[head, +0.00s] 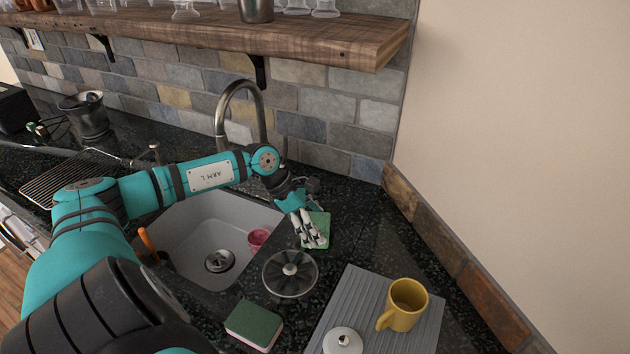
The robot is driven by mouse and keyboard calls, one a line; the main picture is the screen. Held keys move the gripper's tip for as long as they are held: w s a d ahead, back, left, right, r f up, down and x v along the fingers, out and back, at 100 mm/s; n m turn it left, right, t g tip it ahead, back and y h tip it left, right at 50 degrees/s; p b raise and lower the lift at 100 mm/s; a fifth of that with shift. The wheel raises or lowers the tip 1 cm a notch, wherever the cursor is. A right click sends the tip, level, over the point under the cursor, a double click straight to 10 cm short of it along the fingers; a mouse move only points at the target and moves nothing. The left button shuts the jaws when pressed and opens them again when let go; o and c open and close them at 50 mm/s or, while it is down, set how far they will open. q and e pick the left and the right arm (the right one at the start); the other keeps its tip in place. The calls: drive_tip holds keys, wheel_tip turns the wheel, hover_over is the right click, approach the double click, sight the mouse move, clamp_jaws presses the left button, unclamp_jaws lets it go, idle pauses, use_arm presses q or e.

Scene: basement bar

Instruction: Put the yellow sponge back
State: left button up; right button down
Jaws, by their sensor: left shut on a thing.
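The sponge at my left gripper (314,241), which I take as the yellow sponge (323,219), shows a green top face. It is at the counter, right of the sink. My left gripper points down and is shut on it, with the fingers covering part of it. Whether the sponge touches the counter is hard to tell. A second sponge (254,324), with a green top and a pale pinkish side, lies on the counter at the front. My right gripper is not in view.
The sink (190,235) holds a pink cup (258,239). A dark round strainer-like lid (290,273) lies right of it. A grey ribbed board (362,290) carries a yellow mug (404,305) and a white lid (342,341). The faucet (240,88) stands behind.

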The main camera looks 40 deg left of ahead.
use_arm(q)
drive_tip(key=shift+s+f, duration=0.1)
drive_tip(key=shift+f, duration=0.1)
drive_tip(key=o, duration=0.9)
drive_tip(key=shift+f, duration=0.1)
drive_tip(key=b+v, duration=0.1)
drive_tip(key=v, duration=0.4)
drive_tip(key=shift+a+b, duration=0.15)
drive_tip(key=shift+b, duration=0.25)
drive_tip(key=shift+p+v, duration=0.8)
drive_tip(key=shift+v, duration=2.7)
